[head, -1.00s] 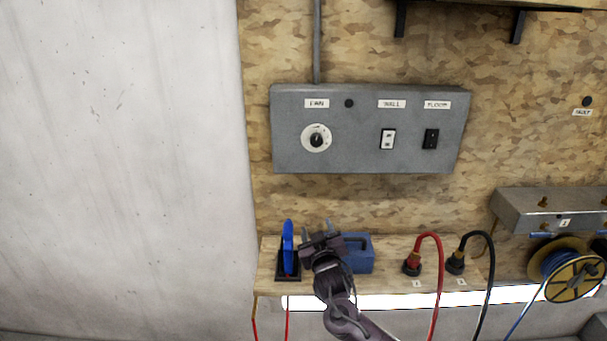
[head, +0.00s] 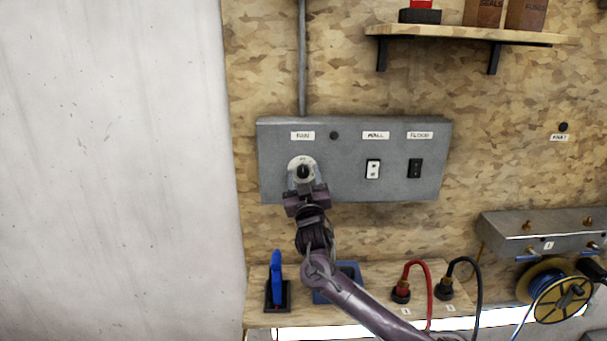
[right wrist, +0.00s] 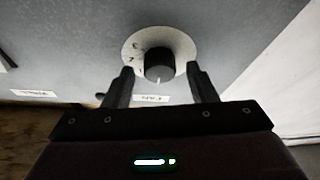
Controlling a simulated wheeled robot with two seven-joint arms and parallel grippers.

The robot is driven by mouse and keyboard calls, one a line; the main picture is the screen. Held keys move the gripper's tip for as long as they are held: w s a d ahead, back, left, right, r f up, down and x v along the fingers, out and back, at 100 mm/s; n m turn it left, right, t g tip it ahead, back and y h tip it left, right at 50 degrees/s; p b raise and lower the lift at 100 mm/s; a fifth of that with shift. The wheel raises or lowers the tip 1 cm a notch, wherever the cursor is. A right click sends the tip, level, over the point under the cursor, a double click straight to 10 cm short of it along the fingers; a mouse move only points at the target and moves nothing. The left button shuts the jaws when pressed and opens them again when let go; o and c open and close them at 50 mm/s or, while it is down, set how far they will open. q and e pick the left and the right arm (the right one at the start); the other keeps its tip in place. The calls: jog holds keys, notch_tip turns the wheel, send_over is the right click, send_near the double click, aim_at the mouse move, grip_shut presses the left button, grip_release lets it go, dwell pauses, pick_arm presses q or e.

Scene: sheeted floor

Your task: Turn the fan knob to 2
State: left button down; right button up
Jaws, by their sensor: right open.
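The fan knob (head: 303,171) is a black knob on a white round dial, at the left of a grey control box (head: 345,187) under the FAN label (head: 302,135). My right gripper (head: 304,187) is in front of the dial's lower part, open. In the right wrist view the knob (right wrist: 159,67) lies between and just beyond the two fingertips of my right gripper (right wrist: 160,72), with a gap on both sides. A light pointer mark shows on the knob, and dial digits show beside it. My left gripper is not in view.
A white switch (head: 373,169) and a black switch (head: 415,168) are on the same box. Below, a wooden ledge (head: 258,309) bears a blue-handled item (head: 277,279), a blue box (head: 349,270) and red and black cables. A shelf (head: 470,35) is above right.

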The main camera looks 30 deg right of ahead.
jog(key=c, duration=1)
jog(key=shift+f+m+g+h+b, duration=0.15)
jog(key=shift+m+h+b, duration=0.1)
jog(key=shift+m+b, duration=0.35)
jog(key=shift+f+m+g+h+b, duration=0.15)
jog(key=shift+m+h+b, duration=0.1)
jog(key=shift+m+b, duration=0.35)
jog(key=m+g+h+b, duration=0.1)
jog(key=m+b, duration=0.1)
jog(key=m, duration=0.1)
jog(key=m+g+h+b, duration=0.1)
jog(key=m+b, duration=0.1)
jog(key=m, duration=0.1)
jog(key=shift+w+a+h, duration=0.1)
jog(key=shift+h, duration=0.3)
jog(key=m+g+h+b, duration=0.1)
jog(key=m, duration=0.2)
jog(key=m+g+b, duration=0.1)
jog(key=m+b, duration=0.1)
jog(key=m, duration=0.1)
jog(key=shift+r+m+g+h, duration=0.15)
jog(key=shift+m+g+h, duration=0.15)
jog(key=shift+g+h, duration=0.1)
jog(key=m+g+b, duration=0.1)
jog(key=m, duration=0.2)
jog(key=shift+r, duration=0.1)
jog(key=shift+r+m+g+b, duration=0.1)
jog(key=shift+m+g+b, duration=0.65)
jog(key=shift+m, duration=1.05)
